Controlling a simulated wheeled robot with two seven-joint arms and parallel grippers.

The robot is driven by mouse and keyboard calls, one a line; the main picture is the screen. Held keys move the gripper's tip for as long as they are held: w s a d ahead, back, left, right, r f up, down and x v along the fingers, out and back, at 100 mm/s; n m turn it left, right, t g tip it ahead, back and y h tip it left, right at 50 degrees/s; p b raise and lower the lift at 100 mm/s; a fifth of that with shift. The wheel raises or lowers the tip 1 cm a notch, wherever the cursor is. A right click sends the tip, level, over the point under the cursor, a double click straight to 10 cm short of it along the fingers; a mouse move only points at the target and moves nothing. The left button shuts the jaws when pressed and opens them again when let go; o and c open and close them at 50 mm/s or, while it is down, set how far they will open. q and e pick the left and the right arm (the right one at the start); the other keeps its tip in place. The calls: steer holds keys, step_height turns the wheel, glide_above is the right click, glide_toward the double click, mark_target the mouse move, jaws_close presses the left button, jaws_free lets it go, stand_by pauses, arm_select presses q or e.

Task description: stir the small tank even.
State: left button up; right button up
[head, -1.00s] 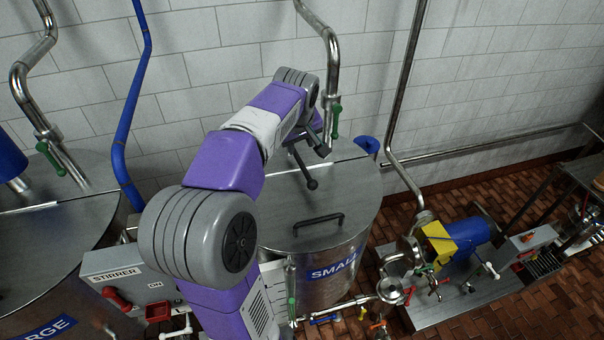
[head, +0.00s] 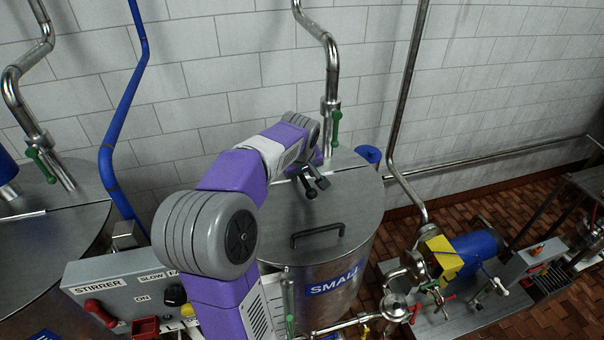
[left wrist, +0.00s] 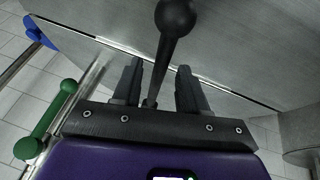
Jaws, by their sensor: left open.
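The small tank (head: 340,262) is a steel drum with a blue label, a flat lid and a black handle (head: 317,232). A dark rod ending in a black ball knob (head: 310,192) stands over the rear of the lid. My left gripper (head: 314,180) is right by the knob, reaching in from behind it. In the left wrist view my left gripper (left wrist: 158,88) is open, with the rod running between its two fingers and the ball knob (left wrist: 175,18) just beyond the fingertips. I cannot tell whether a finger touches the rod. My right gripper is out of view.
A grey stirrer control box (head: 140,290) with a red handle stands at lower left, partly behind my arm. The large tank (head: 40,245) is at far left. A steel pipe with a green valve handle (head: 335,128) rises behind the small tank. A blue-and-yellow pump (head: 468,252) is at right.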

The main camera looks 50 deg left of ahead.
arm_select(q)
steer(key=shift+c, duration=0.2)
jaws_close()
stand_by(0.3)
